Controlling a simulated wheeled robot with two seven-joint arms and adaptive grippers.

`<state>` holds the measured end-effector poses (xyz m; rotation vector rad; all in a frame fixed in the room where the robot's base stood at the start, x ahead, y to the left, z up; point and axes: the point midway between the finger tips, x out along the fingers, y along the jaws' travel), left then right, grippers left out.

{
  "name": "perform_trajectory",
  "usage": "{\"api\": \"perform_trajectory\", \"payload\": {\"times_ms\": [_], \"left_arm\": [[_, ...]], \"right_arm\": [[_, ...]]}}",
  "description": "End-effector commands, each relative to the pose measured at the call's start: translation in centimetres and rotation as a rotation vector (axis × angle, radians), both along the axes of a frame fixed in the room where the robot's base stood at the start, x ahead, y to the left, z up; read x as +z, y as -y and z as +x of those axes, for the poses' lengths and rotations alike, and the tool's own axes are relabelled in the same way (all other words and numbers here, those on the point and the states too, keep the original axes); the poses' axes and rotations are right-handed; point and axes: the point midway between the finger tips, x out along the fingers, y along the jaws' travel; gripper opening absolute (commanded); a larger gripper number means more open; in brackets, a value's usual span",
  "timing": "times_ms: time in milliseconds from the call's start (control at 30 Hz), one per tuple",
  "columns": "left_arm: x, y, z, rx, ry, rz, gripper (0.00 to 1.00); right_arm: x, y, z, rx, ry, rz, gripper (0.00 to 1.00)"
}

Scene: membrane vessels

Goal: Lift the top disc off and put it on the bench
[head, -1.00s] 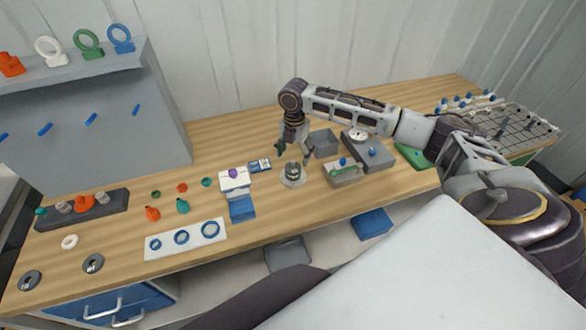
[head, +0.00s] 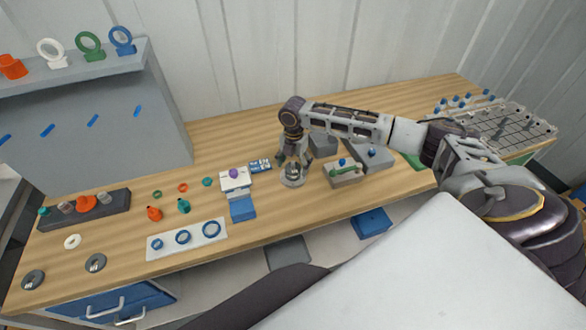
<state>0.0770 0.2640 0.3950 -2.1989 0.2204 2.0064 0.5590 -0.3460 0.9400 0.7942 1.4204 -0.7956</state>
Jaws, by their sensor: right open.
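A small grey metallic vessel (head: 292,179) stands on a pale round base on the wooden bench (head: 225,145), near the middle of the head view. The top disc is too small to tell apart from the rest of the vessel. My right gripper (head: 294,163) points down over the vessel, fingers apart on either side of its top. It is open, and I cannot tell whether a finger touches the vessel. My left gripper is not in view.
A grey tray with green and blue parts (head: 345,175) stands close right of the vessel. A white block with a purple piece (head: 234,180) and a blue block (head: 242,208) stand left. A white panel with blue rings (head: 187,239) lies front left. Bare bench shows behind.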

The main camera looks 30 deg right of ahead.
Motion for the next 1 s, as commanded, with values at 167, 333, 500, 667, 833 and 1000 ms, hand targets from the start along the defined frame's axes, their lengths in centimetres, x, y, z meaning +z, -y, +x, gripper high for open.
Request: {"api": "perform_trajectory", "payload": {"times_ms": [167, 333, 500, 667, 833, 1000], "left_arm": [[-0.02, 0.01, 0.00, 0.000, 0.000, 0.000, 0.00], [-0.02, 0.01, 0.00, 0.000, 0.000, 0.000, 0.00], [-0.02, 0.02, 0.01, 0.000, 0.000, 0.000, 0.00], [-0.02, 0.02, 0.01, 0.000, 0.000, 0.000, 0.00], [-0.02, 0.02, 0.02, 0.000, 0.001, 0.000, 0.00], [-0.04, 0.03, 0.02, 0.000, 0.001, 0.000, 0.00]], "right_arm": [[0.00, -0.01, 0.00, 0.000, 0.000, 0.000, 0.77], [0.03, -0.02, 0.01, 0.000, 0.000, 0.000, 0.76], [0.03, -0.02, 0.01, 0.000, 0.000, 0.000, 0.54], [0.04, -0.01, 0.00, 0.000, 0.000, 0.000, 0.33], [0.05, -0.01, 0.02, 0.000, 0.001, 0.001, 0.28], [0.17, -0.01, 0.03, 0.000, 0.001, 0.001, 0.28]]}}
